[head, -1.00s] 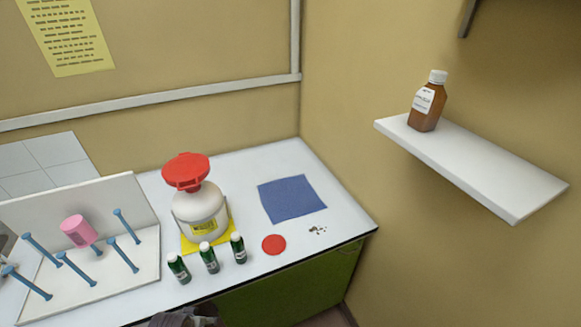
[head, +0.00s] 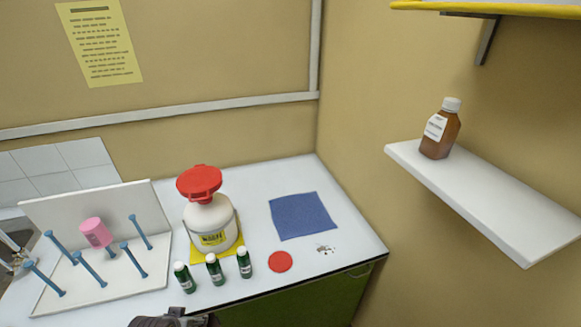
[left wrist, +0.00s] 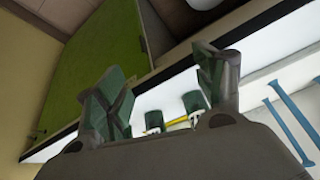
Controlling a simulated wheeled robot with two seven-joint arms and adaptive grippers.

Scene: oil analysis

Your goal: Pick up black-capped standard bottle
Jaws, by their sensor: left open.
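Three small green bottles stand upright in a row near the front edge of the counter in the head view: the left one (head: 185,279), the middle one (head: 215,270) and the right one (head: 245,264). Their caps look pale; I cannot make out a black cap. A brown bottle with a white cap (head: 440,130) stands on the wall shelf. My left gripper (left wrist: 160,80) is open and empty in the left wrist view, with parts of green bottles (left wrist: 193,102) beyond its fingers. A dark part of my arm shows at the bottom of the head view. My right gripper is not in view.
A white jug with a red funnel (head: 208,217) stands on a yellow mat behind the bottles. A peg rack (head: 60,290) with a pink cup (head: 96,233) is at left. A blue cloth (head: 301,215), red disc (head: 280,262) and small debris lie at right. The wall shelf (head: 480,205) juts out.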

